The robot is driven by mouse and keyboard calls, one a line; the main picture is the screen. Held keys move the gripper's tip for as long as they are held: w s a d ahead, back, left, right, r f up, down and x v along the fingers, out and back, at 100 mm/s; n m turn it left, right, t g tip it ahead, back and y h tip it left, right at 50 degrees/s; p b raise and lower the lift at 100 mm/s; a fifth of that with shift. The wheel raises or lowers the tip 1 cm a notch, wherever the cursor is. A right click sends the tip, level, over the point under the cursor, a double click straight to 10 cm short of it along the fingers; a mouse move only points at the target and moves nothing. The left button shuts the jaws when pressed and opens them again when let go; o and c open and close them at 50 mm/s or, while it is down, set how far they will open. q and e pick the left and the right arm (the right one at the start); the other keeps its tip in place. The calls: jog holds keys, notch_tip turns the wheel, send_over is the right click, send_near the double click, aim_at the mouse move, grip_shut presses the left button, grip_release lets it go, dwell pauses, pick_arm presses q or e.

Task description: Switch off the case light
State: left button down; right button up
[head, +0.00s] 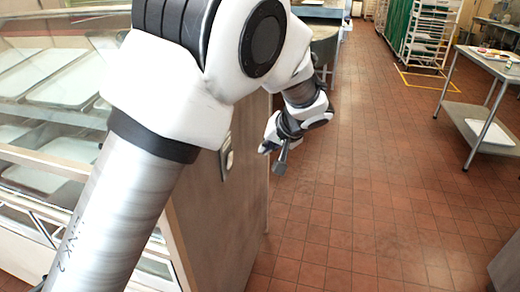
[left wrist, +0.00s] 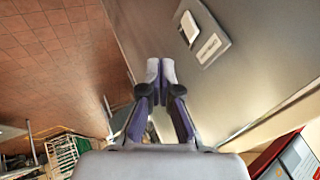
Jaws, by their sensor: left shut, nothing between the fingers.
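A light switch (head: 227,157) with a pale rocker on a grey plate sits on the end panel (head: 215,225) of the glass display case (head: 50,85). The left wrist view shows the white rocker (left wrist: 189,27) with a small white label beside it. My left gripper (head: 281,165) is beside the end panel, to the right of the switch in the head view. In the left wrist view its fingertips (left wrist: 160,70) are together and empty, apart from the switch, below and left of it. I cannot tell which way the rocker is pressed. My right gripper is not in view.
My left arm covers part of the case. Pale trays (head: 65,88) lie inside the case. A steel table (head: 490,70) stands at the right, with a rack (head: 428,30) behind it. The red tiled floor (head: 370,190) between is clear.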

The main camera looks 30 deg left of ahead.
aim_at(230, 161)
pick_arm(q)
jog(key=shift+s+a, duration=0.1)
jog(key=shift+s, duration=0.15)
jog(key=w+a+f+p, duration=0.2)
jog(key=a+f, duration=0.5)
jog(key=a, duration=0.2)
jog(key=shift+a, duration=0.3)
jog(key=shift+f, duration=0.15)
